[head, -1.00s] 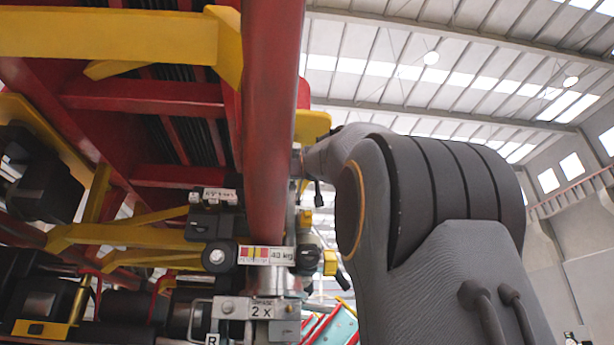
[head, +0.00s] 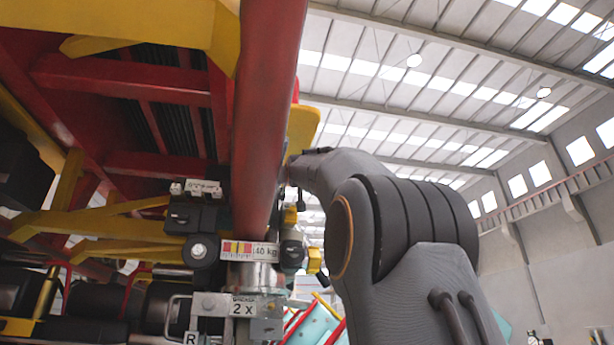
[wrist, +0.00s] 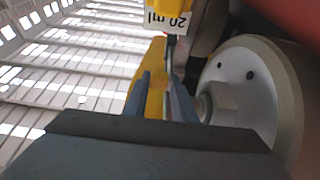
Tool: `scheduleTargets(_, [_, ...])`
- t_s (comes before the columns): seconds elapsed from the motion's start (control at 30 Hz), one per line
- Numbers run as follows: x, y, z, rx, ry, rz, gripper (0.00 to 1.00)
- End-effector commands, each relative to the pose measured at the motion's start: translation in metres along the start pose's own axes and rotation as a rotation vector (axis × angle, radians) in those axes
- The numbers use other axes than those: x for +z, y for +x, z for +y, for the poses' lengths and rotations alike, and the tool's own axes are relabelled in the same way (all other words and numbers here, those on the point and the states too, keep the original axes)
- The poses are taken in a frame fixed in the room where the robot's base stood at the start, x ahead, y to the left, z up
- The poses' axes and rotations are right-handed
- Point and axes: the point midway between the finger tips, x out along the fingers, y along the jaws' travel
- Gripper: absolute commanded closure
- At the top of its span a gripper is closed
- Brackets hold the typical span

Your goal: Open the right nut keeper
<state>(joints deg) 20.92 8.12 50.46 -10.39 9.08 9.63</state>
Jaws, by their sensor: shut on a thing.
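In the wrist view my gripper (wrist: 165,92) has its two blue-grey fingers close together, shut on a thin grey strip (wrist: 169,62). I take this strip to be part of the right nut keeper, but its shape is mostly hidden by the fingers. Right beside the fingers is a pale hexagonal nut (wrist: 232,101) on a large round white disc (wrist: 240,72). A yellow part (wrist: 152,72) stands behind the fingers. In the head view my gripper and the keeper are hidden behind the red column and my own arm.
A thick red column (head: 266,110) stands close to my arm. Left of it are yellow beams (head: 110,222) and black machinery. A "20 ml" label (wrist: 168,19) hangs above the fingers. Open hall lies right.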

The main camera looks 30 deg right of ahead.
Motion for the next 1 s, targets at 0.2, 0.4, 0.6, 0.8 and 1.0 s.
scheduleTargets(0.2, [-0.0002,0.0017,-0.0035,-0.005,0.000,0.002,1.00])
scheduleTargets(0.4, [-0.0002,0.0016,-0.0032,-0.004,0.000,0.002,0.64])
scheduleTargets(0.6, [0.0003,0.0017,-0.0049,-0.007,0.002,0.001,0.62])
scheduleTargets(0.8, [0.0008,0.0018,-0.0056,-0.008,0.002,0.000,0.62])
scheduleTargets(1.0, [0.0011,0.0015,-0.0046,-0.006,0.002,0.000,0.62])
